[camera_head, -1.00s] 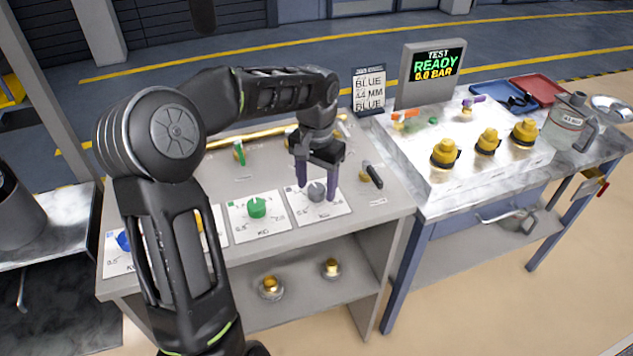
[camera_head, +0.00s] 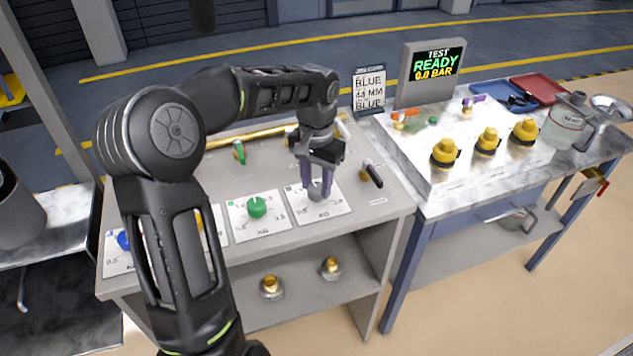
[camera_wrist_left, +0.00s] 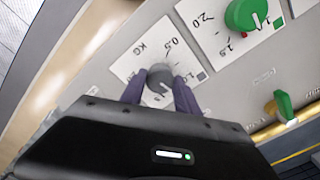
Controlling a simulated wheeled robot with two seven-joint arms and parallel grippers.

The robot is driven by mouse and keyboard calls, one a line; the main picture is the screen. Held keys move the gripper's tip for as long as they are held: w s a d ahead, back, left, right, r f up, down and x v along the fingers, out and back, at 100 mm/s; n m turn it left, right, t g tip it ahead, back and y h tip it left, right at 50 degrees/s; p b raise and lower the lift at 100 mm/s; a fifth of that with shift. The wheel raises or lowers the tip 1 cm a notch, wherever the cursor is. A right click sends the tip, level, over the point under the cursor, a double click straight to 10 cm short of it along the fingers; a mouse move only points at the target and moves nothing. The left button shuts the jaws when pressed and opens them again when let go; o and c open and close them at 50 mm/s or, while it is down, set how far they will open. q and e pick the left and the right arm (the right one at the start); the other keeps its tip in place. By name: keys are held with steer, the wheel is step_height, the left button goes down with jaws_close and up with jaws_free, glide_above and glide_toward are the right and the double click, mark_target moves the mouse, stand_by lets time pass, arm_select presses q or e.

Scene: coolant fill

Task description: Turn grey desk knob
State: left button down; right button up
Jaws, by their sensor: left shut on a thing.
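The grey knob (camera_head: 314,188) sits on a white dial card (camera_head: 331,204) at the right end of the desk's row of knobs. My left gripper (camera_head: 315,184) points down over the card, its two purple fingers on either side of the knob and shut on it. In the left wrist view the grey knob (camera_wrist_left: 158,77) shows between the fingertips, with the card's printed scale around it. The fingers hide part of the knob. My right gripper is not in view.
A green knob (camera_head: 257,207) on its own card is just left. A black-handled lever (camera_head: 372,173) stands close on the right. A green lever (camera_head: 239,152) is behind. The test bench (camera_head: 480,165) with yellow caps adjoins on the right.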

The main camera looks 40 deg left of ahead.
mark_target(316, 187)
arm_select(q)
steer(key=shift+m, duration=0.4)
steer(key=m+p, duration=0.1)
steer(key=m, duration=0.3)
steer(key=shift+r, duration=0.1)
steer(key=m+p, duration=0.1)
steer(key=m, duration=0.4)
stand_by(0.4)
steer(key=c, duration=0.9)
jaws_free()
step_height(316, 187, up, 8)
steer(key=shift+f+b, duration=0.15)
steer(key=shift+b, duration=0.4)
